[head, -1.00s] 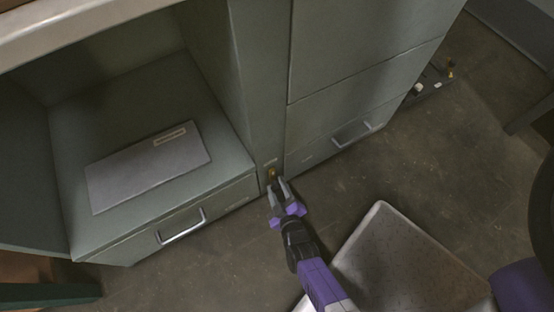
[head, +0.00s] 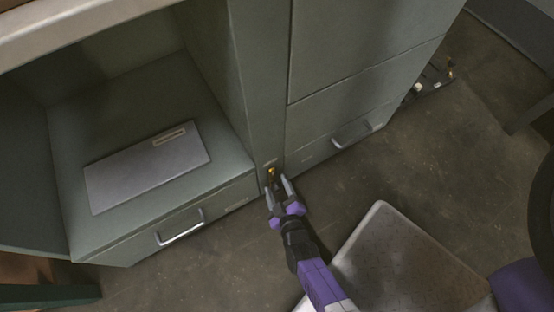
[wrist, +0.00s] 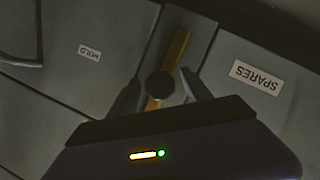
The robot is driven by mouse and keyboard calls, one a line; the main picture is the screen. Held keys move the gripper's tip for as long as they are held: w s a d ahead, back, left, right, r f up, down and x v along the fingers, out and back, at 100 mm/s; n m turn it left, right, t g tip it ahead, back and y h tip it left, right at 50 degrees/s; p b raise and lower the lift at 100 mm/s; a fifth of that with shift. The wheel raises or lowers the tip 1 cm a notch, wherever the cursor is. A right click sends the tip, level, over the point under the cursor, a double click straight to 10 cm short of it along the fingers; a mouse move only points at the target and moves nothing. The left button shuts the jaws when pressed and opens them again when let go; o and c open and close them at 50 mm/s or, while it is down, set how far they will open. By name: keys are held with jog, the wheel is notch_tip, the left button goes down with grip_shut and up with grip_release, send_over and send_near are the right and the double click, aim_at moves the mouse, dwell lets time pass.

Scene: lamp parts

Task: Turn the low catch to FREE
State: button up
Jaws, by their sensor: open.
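The low catch (head: 271,172) is a small brass-coloured piece low on the narrow grey post between the two cabinet sections. In the wrist view it is an orange-yellow bar (wrist: 177,48) with a dark round knob (wrist: 160,84) at its middle; the bar runs roughly along the post. My gripper (head: 277,183) is open just in front of the catch. In the wrist view its fingers (wrist: 161,91) stand on either side of the knob and bar; I cannot tell whether they touch. The bar's lower end is partly hidden by my gripper. No FREE marking is readable.
Drawers with metal handles (head: 181,228) (head: 351,134) lie left and right. A grey flat box (head: 148,168) lies in the open compartment. The floor (head: 420,180) at right is mostly clear.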

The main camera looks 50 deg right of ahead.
aim_at(278, 190)
jog(key=p+v, duration=0.2)
jog(key=v, duration=0.4)
jog(key=shift+a+r, duration=0.1)
jog(key=shift+r, duration=0.1)
jog(key=shift+s+a+r, duration=0.1)
jog(key=shift+s+a, duration=0.2)
jog(key=shift+s, duration=0.3)
